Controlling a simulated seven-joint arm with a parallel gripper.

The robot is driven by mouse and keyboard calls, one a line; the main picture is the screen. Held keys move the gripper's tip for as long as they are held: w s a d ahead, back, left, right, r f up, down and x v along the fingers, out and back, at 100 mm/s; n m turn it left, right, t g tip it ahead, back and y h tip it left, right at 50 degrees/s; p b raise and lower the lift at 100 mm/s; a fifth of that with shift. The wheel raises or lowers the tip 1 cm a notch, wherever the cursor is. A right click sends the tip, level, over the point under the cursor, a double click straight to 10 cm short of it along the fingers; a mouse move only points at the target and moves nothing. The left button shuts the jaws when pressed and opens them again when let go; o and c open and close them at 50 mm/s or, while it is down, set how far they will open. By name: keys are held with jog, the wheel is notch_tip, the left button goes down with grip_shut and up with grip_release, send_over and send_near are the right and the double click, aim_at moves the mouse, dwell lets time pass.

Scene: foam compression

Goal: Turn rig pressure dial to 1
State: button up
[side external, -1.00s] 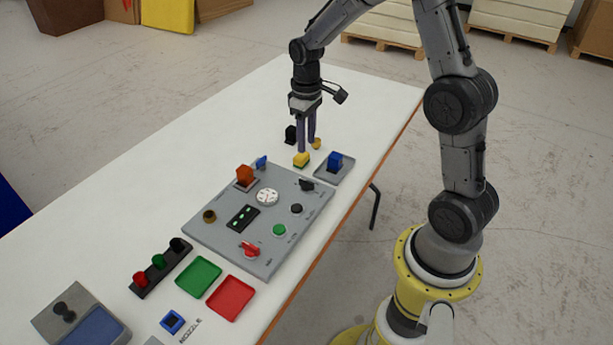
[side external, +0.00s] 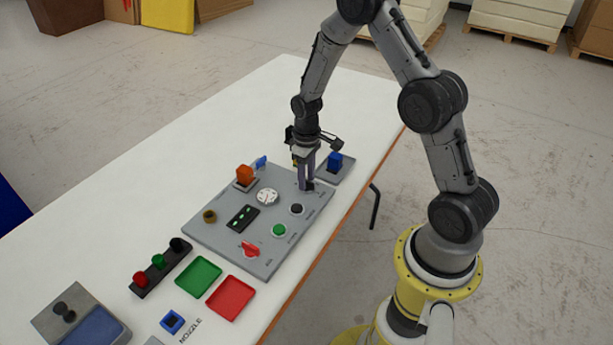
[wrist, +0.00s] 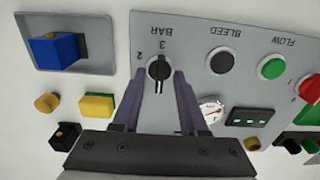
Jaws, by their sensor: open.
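The pressure dial is a black knob (wrist: 159,68) on the grey panel, marked BAR, with the digits 2 and 3 readable beside it in the wrist view. In the side view my gripper (side external: 306,187) is down at the panel's far right corner and mostly hides the knob. The grey rig panel (side external: 215,235) lies flat on the table. A round white gauge (side external: 268,197) sits on it.
A tray with a blue block (side external: 335,160) stands just beyond the panel. Yellow and black blocks lie near the fingers in the wrist view.

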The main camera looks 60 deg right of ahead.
grip_shut()
dwell(0.5)
jog(key=m, duration=0.5)
jog(key=shift+m, duration=0.4)
jog(key=m, duration=0.5)
jog(key=shift+m, duration=0.4)
jog(key=shift+r, duration=0.1)
grip_release()
